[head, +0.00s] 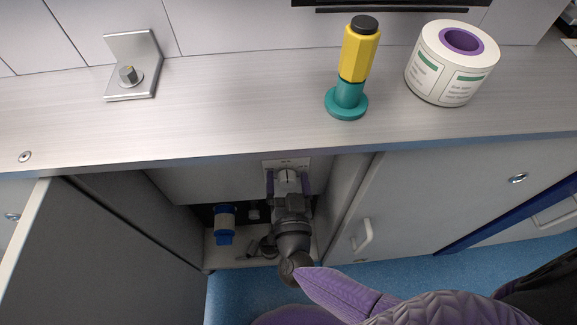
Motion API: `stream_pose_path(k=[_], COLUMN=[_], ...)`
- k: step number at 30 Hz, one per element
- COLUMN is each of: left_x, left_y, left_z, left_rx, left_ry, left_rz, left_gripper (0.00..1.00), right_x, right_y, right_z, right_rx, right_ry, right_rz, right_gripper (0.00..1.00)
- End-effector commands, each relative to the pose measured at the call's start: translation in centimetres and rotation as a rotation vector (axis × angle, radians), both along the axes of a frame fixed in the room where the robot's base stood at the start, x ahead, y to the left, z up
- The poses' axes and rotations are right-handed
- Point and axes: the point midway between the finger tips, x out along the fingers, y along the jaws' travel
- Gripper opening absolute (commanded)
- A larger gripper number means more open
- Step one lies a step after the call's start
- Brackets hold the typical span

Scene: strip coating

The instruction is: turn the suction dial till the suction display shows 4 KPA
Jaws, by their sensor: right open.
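The suction dial (287,176) is a small pale knob with a dark mark, under a white label plate (287,163) inside the open cabinet below the counter. My right gripper (288,184) reaches up to it from below. Its two purple fingers stand open, one on each side of the dial. I cannot tell whether they touch it. I cannot make out the suction display or a reading; the text on the plate is too small. My left gripper is not in view.
The counter edge (200,153) overhangs the dial closely. An open cabinet door (95,255) stands at left and a closed door with a handle (362,236) at right. A blue fitting (224,224) sits left of my gripper. A yellow-teal tool (359,60) and a label roll (452,65) stand on the counter.

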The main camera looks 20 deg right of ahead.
Motion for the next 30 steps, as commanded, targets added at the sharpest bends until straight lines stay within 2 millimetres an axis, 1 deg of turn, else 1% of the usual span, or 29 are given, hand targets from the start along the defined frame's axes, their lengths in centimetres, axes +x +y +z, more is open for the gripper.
stream_pose_path(k=[5, 8, 9, 11, 12, 14, 15, 18, 26, 30], left_x=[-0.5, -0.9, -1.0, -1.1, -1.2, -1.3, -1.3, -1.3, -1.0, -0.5], left_y=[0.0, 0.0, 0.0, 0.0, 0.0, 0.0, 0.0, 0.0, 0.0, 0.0], left_z=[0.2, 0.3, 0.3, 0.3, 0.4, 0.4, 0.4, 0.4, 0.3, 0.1], left_rx=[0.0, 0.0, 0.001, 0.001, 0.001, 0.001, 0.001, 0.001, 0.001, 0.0], left_ry=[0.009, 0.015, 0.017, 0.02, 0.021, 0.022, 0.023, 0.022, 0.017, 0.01], left_rz=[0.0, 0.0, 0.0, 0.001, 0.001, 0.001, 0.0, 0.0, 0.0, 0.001], left_gripper=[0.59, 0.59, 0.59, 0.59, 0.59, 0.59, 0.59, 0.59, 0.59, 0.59], right_x=[0.0, 0.0, 0.0, 0.0, 0.0, 0.0, 0.0, 0.0, 0.0, 0.0], right_y=[0.0, 0.0, 0.0, 0.0, 0.0, 0.0, 0.0, 0.0, 0.0, 0.0], right_z=[0.0, 0.0, 0.0, 0.0, 0.0, 0.0, 0.0, 0.0, 0.0, 0.0], right_rx=[0.001, 0.001, 0.001, 0.001, 0.001, 0.001, 0.001, 0.001, 0.029, 0.095], right_ry=[0.0, 0.0, 0.0, -0.001, -0.001, -0.001, -0.001, 0.0, -0.008, -0.026], right_rz=[0.0, 0.0, 0.0, 0.001, 0.001, 0.001, 0.001, 0.0, 0.0, -0.001], right_gripper=[0.89, 0.7, 0.62, 0.49, 0.41, 0.28, 0.2, 0.0, 0.0, 0.0])
